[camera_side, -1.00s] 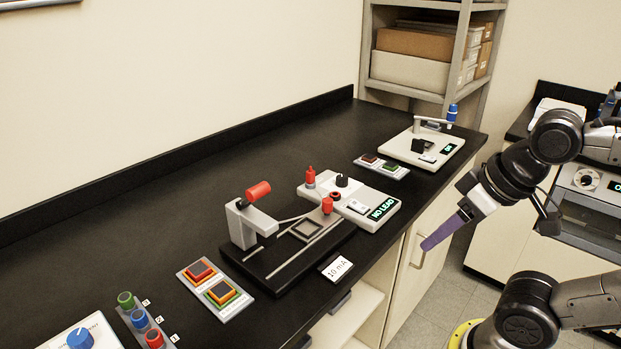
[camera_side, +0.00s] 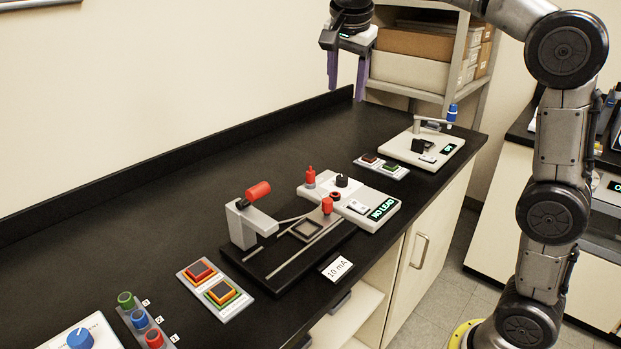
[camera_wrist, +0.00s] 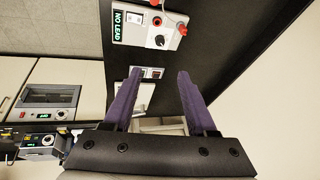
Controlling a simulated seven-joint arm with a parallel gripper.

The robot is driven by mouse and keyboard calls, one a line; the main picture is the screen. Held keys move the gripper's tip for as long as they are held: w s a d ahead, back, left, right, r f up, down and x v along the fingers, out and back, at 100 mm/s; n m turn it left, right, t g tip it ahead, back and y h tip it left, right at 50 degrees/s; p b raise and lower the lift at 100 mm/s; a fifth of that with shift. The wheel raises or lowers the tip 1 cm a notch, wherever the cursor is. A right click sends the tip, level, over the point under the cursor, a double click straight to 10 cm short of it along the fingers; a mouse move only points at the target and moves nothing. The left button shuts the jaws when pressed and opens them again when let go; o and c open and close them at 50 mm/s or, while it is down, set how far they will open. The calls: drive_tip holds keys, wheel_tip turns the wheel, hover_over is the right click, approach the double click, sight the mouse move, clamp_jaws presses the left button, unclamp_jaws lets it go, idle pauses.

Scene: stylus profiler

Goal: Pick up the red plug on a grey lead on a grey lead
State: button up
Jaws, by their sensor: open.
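A red plug (camera_side: 327,205) with what looks like a grey lead running left from it sits at the left end of a pale box (camera_side: 355,190) whose display reads NO LEAD. A second red piece (camera_side: 311,177) stands upright at the box's back corner; it is hard to tell which one the lead joins. In the wrist view the box (camera_wrist: 135,30) shows at the top, with red pieces (camera_wrist: 183,30) at its right edge. My gripper (camera_side: 347,90) is open and empty, high above the far end of the bench, well apart from the plug. Its purple fingers also show in the wrist view (camera_wrist: 160,75).
A black slide fixture (camera_side: 290,255) with a red-handled post stands left of the box. Button panels (camera_side: 215,290) and another pale instrument (camera_side: 425,148) share the black bench. Shelves with boxes (camera_side: 415,55) stand behind my gripper. The back of the bench is clear.

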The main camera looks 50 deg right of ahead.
drive_tip(key=w+d+f+m, duration=0.1)
drive_tip(key=w+f, duration=0.2)
drive_tip(key=w, duration=0.3)
drive_tip(key=g+h, duration=0.1)
drive_tip(key=g, duration=0.2)
hover_over(310, 171)
drive_tip(key=a, duration=0.2)
drive_tip(key=shift+m, duration=0.3)
drive_tip(key=f, duration=1.9)
drive_tip(key=shift+s+f, duration=0.25)
drive_tip(key=shift+f, duration=0.15)
drive_tip(key=shift+w+x, duration=0.2)
drive_tip(key=shift+x, duration=2.8)
drive_tip(key=shift+a+f, duration=0.1)
drive_tip(key=shift+a, duration=0.05)
clamp_jaws()
